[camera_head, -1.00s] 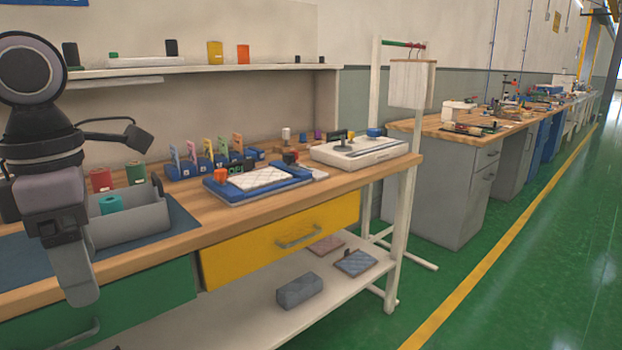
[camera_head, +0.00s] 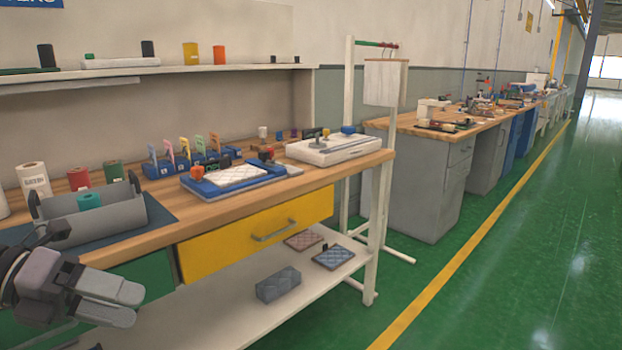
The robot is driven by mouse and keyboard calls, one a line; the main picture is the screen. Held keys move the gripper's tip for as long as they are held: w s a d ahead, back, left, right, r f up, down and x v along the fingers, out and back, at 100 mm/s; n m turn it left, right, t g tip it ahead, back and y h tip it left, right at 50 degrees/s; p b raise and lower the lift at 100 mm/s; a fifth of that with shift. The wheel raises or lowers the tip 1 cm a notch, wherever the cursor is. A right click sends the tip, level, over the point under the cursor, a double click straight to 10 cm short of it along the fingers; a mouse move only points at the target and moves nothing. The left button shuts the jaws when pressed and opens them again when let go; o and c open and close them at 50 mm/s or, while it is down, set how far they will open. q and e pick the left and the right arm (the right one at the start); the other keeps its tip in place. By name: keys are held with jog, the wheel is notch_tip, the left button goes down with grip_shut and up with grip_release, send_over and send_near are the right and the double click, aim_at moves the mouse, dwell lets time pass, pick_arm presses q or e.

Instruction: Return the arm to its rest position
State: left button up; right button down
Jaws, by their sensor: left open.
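My left gripper (camera_head: 128,303) is at the lower left of the head view, in front of the workbench's front edge. Its two grey fingers point right with a narrow gap between them, and nothing shows between them. A white quilted mattress pad (camera_head: 237,175) lies flat on a blue tray (camera_head: 205,189) on the bench, well to the right of and beyond the gripper. My right gripper is out of view.
A grey caddy (camera_head: 130,218) holding a teal roll stands on the bench just beyond the gripper. The yellow drawer (camera_head: 215,256) is shut. A lower shelf (camera_head: 215,312) holds a grey block and two flat pads. Green floor is clear at right.

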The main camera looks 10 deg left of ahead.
pick_arm(q)
jog(key=a+f+n+t+y, duration=0.25)
jog(key=f+n+t, duration=0.35)
jog(key=f+n, duration=0.4)
jog(key=a+f+n+t+y, duration=0.1)
jog(key=f+n+t+y, duration=0.3)
jog(key=f+n, duration=0.55)
jog(key=s+d+f+n+y, duration=0.2)
jog(key=s+d+f+n, duration=0.15)
jog(key=f+n, duration=0.45)
jog(key=s+d+f+n+g, duration=0.3)
jog(key=s+d+f+n, duration=0.35)
jog(key=d, duration=0.25)
notch_tip(320, 180, up, 12)
jog(key=p, duration=1.4)
jog(key=shift+s+a+f+g+y, duration=0.15)
jog(key=shift+f+g+y, duration=0.1)
jog(key=shift+g+y, duration=0.2)
